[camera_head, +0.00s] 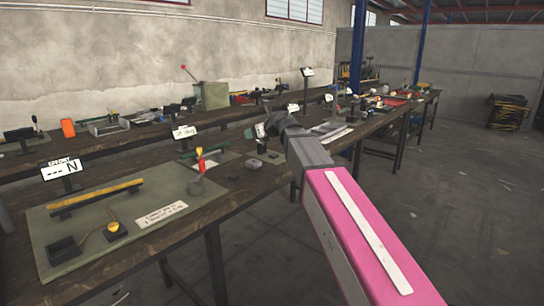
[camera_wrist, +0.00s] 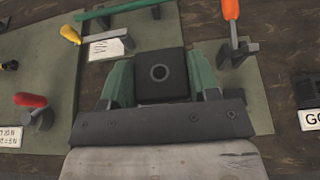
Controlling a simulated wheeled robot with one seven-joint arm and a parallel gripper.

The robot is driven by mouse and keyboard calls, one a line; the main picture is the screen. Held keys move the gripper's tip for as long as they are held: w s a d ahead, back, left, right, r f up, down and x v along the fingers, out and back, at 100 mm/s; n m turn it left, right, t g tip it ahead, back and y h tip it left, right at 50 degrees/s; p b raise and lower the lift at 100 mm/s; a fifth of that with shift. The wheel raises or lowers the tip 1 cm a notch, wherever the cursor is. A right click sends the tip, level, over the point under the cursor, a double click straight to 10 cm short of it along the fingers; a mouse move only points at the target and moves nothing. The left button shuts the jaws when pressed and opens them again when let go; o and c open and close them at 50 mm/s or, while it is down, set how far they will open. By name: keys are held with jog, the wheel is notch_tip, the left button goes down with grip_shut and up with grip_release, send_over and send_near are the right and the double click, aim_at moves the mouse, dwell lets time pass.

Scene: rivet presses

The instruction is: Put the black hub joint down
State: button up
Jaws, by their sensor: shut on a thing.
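The black hub joint (camera_wrist: 161,74) is a dark block with a round hole in its top. In the wrist view it sits between the two green fingers of my gripper (camera_wrist: 163,85), which is shut on it. A grey-green mat (camera_wrist: 255,95) lies below and behind it; I cannot tell whether the hub joint touches it. In the head view my gripper (camera_head: 262,131) is over the front workbench (camera_head: 235,190), small and partly hidden by my wrist, and the hub joint cannot be made out clearly.
In the wrist view an orange-handled tool (camera_wrist: 232,25) stands right of the gripper, a green bar (camera_wrist: 110,10) lies beyond, and a red-handled tool (camera_wrist: 30,100) is at left. In the head view a left mat (camera_head: 100,215) holds a yellow bar (camera_head: 95,197).

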jog(key=shift+d, duration=0.1)
send_over(275, 156)
jog(key=f, duration=0.7)
jog(key=shift+w, duration=0.35)
jog(key=shift+f, duration=1.85)
jog(key=shift+f, duration=0.15)
jog(key=o, duration=0.9)
jog(key=shift+d, duration=0.1)
